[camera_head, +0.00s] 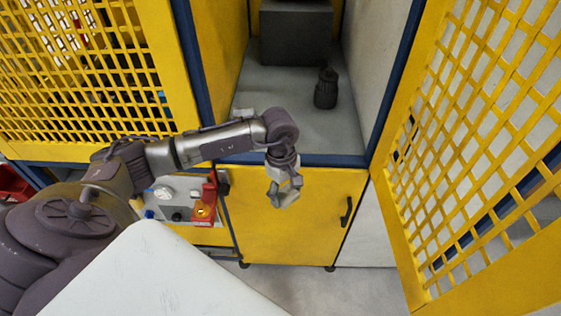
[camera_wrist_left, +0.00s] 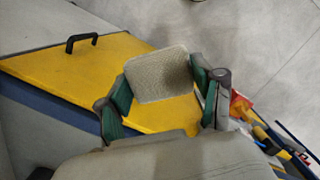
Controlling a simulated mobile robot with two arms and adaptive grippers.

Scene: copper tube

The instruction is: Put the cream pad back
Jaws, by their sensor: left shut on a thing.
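The cream pad (camera_wrist_left: 158,74) is a woven-looking, squarish piece in the left wrist view. It sits between the green-lined fingers of my left gripper (camera_wrist_left: 163,92), which are closed on it. In the head view my left gripper (camera_head: 284,191) hangs in front of the yellow cabinet door (camera_head: 290,222), just below the shelf's front edge. The pad cannot be told clearly from the fingers there. My right gripper is in neither view.
The grey shelf (camera_head: 290,127) of the open cabinet holds a small black cylindrical object (camera_head: 326,88) and a dark grey box (camera_head: 295,32) at the back. A yellow mesh door (camera_head: 470,150) stands at the right. A red device (camera_head: 207,200) is left of the gripper. The shelf front is mostly clear.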

